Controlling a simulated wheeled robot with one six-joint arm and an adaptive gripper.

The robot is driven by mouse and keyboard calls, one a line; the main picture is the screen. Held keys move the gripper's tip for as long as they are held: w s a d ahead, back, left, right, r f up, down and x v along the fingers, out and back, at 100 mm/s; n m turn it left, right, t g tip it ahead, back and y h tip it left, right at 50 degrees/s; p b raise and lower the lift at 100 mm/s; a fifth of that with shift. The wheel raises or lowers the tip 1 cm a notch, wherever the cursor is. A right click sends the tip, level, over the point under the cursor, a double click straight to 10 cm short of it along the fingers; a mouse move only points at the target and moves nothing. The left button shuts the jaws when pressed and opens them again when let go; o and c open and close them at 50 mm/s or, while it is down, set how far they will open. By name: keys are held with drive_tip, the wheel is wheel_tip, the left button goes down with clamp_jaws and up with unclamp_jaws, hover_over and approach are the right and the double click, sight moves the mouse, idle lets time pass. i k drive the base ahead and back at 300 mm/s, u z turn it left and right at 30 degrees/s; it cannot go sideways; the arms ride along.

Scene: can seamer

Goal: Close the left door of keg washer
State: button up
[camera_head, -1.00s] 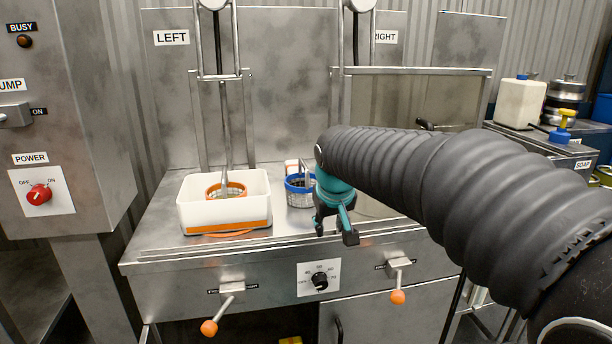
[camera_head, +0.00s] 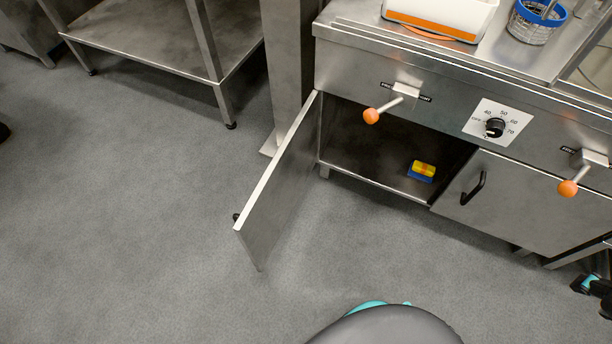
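The keg washer's left door (camera_head: 280,185) stands wide open, swung out to the left over the floor from its hinge side at the left of the cabinet opening. Its inner compartment (camera_head: 365,150) is exposed. What looks like my gripper (camera_head: 594,288), teal and black, is partly cut off at the right edge, low in front of the right door and well apart from the left door. Its fingers are too little visible to tell whether they are open. A rounded dark part of my arm with teal behind it shows at the bottom edge.
The shut right door (camera_head: 530,200) has a black handle (camera_head: 473,188). Orange-knobbed levers (camera_head: 371,116) (camera_head: 568,188) stick out above the doors. A yellow-and-blue item (camera_head: 422,171) lies inside the cabinet. A steel table (camera_head: 150,45) stands at upper left. The grey floor around the door is clear.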

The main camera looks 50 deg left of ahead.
sight(259, 227)
drive_tip(key=z, duration=1.15)
drive_tip(key=k, duration=1.65)
drive_tip(key=u, duration=2.05)
drive_tip(key=i, duration=0.5)
drive_tip(key=u, duration=0.55)
drive_tip(key=k, duration=1.1)
drive_tip(key=z, duration=1.1)
drive_tip(key=i, duration=0.5)
drive_tip(key=u, duration=0.05)
